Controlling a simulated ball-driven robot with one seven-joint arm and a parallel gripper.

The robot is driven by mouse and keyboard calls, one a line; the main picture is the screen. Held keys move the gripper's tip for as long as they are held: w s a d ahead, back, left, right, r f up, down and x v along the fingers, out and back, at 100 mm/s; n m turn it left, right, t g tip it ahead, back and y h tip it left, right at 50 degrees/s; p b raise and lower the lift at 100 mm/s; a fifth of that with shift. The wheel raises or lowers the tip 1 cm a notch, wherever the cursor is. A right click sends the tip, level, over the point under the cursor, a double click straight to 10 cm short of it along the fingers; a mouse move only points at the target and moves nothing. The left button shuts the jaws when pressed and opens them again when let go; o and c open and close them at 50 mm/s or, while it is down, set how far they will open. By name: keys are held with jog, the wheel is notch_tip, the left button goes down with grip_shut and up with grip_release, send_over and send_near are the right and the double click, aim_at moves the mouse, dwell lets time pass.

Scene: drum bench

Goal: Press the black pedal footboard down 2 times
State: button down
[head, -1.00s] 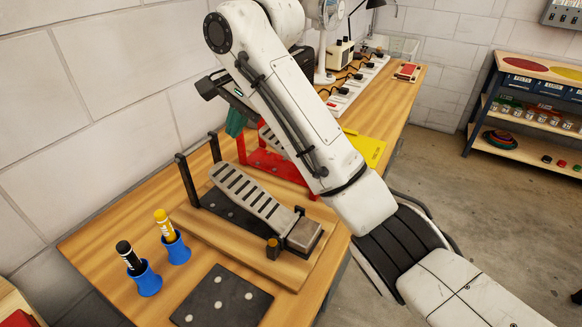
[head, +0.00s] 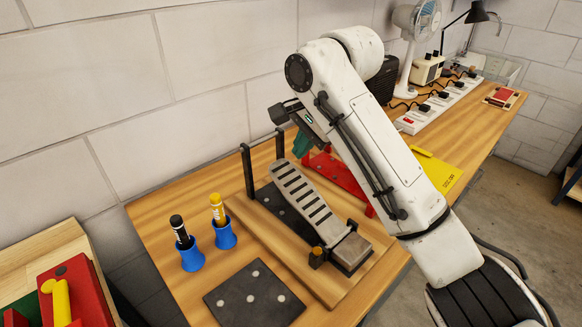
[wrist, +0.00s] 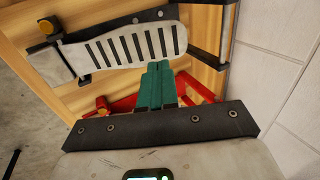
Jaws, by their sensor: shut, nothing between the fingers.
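The black pedal has a black base and posts on a wooden board, with a pale grey slotted footboard (head: 303,200) that slopes up toward the wall. The footboard also shows in the wrist view (wrist: 130,46), across the upper part. My gripper (head: 302,143) is behind and right of the footboard's raised end, over the red pedal side. Its green fingers are together and empty, and they also show in the wrist view (wrist: 155,75). The fingertips appear beside the footboard's edge there, apart from it in the head view. Their exact height is unclear.
A red pedal (head: 341,176) stands just behind, partly hidden by my arm. Two blue cups with a black marker (head: 181,232) and a yellow marker (head: 217,208) stand left. A dark dotted pad (head: 254,297) lies in front. A yellow sheet (head: 437,172) lies right.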

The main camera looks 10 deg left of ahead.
aim_at(286, 176)
jog(key=x, duration=0.8)
jog(key=shift+w+a+f+p, duration=0.1)
jog(key=shift+f+p, duration=0.2)
jog(key=shift+p, duration=0.1)
jog(key=shift+a+r+p, duration=0.1)
jog(key=shift+r+p, duration=0.05)
jog(key=shift+p, duration=0.25)
